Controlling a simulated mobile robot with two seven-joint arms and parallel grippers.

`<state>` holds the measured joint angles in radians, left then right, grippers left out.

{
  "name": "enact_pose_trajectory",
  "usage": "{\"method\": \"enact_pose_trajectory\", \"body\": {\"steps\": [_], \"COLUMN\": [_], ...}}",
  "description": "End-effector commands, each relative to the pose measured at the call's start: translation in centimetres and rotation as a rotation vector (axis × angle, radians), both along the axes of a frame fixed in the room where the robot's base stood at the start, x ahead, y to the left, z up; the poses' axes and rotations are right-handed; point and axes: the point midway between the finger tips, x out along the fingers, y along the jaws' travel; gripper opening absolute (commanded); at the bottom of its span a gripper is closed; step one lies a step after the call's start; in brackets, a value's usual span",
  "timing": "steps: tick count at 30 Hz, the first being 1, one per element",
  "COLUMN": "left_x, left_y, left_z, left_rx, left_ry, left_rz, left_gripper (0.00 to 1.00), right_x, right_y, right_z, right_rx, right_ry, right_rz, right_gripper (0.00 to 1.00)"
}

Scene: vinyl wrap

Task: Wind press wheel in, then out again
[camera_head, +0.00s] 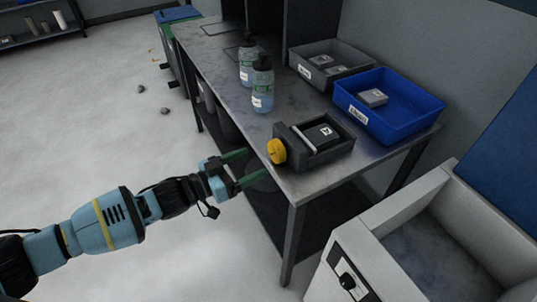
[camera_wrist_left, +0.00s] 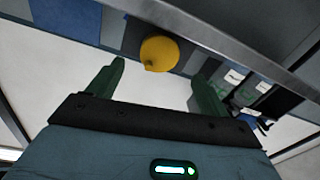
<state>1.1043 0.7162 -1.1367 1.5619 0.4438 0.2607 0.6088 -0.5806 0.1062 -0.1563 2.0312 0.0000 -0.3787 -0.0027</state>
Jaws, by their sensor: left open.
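The press (camera_head: 314,144) is a dark grey box near the front edge of the metal table, with a labelled dark block (camera_head: 321,136) inside it. Its yellow wheel (camera_head: 277,151) is on the left end, by the table's edge. My left gripper (camera_head: 247,167) has green fingers, open and empty. It is left of the wheel and apart from it. In the left wrist view the yellow wheel (camera_wrist_left: 159,53) shows ahead, between and beyond the two open fingers (camera_wrist_left: 157,85). My right gripper is not in view.
The metal table (camera_head: 212,62) also holds two clear bottles (camera_head: 262,88), a grey bin (camera_head: 331,73) and a blue bin (camera_head: 399,112) behind the press. A light grey cabinet with a black knob (camera_head: 347,281) stands at the front right. The floor at left is mostly clear.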

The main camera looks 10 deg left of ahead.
Motion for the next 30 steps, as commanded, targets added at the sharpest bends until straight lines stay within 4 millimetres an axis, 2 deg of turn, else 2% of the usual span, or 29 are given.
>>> {"method": "enact_pose_trajectory", "body": {"steps": [3, 11, 23, 25, 30], "left_x": [1.2, 3.3, 3.9, 3.9, 3.9], "left_y": [-1.6, -4.2, -4.9, -4.9, -4.9], "left_z": [0.1, 0.0, 0.0, 0.0, 0.0], "left_rx": [-0.002, -0.001, 0.000, 0.000, 0.000], "left_ry": [-0.001, 0.001, 0.000, 0.000, 0.000], "left_rz": [-0.002, -0.001, 0.000, 0.000, 0.000], "left_gripper": [0.79, 0.79, 0.79, 0.74, 0.51], "right_x": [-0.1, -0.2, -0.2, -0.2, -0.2], "right_y": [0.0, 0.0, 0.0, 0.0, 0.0], "right_z": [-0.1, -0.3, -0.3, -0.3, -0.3], "right_rx": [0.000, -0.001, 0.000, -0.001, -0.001], "right_ry": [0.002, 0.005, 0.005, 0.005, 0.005], "right_rz": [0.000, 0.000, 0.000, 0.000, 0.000], "right_gripper": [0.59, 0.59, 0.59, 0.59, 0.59]}}
